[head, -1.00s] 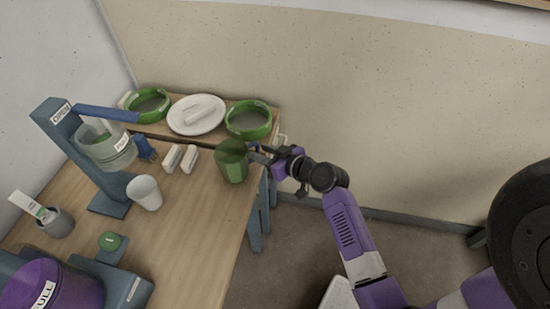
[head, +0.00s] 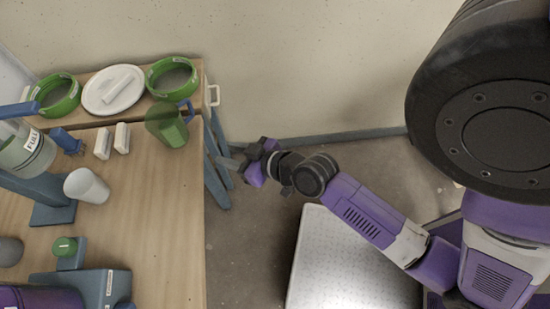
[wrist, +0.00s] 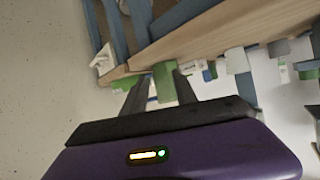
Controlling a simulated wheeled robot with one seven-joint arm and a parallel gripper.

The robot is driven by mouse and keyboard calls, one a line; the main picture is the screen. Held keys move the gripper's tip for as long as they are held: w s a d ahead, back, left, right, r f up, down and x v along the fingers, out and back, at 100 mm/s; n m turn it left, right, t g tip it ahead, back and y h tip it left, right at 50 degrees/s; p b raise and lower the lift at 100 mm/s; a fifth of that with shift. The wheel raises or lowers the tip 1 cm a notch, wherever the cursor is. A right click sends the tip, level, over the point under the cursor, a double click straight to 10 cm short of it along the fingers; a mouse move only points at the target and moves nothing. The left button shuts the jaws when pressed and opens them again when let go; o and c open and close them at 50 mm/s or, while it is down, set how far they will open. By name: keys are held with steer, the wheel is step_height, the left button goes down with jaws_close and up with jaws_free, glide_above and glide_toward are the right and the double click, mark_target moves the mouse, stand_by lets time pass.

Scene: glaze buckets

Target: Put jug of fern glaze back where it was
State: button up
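The green see-through jug (head: 167,128) with a blue handle stands upright on the wooden table near its right edge, in front of a green-rimmed sieve. In the head view my gripper (head: 243,160) is off the table's right side, clear of the jug, with its fingers apart and nothing held. In the wrist view the two dark fingers (wrist: 160,84) are spread. A green shape shows beyond and between them; I cannot tell for sure that it is the jug.
Two green-rimmed sieves (head: 150,74) and a white plate (head: 91,101) stand on the back shelf. White blocks (head: 122,150), a white cup (head: 97,178) and a stand with a clear bucket (head: 46,150) are left of the jug.

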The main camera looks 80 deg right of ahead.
steer(key=s+a+r+n+t+y, duration=0.2)
steer(key=s+a+r+n+y, duration=0.1)
steer(key=s+a+r, duration=0.9)
steer(key=s, duration=0.2)
steer(key=shift+s+a+r+n+t, duration=0.25)
steer(key=shift+s+a+n+t, duration=0.05)
steer(key=shift+s+a, duration=0.05)
stand_by(0.4)
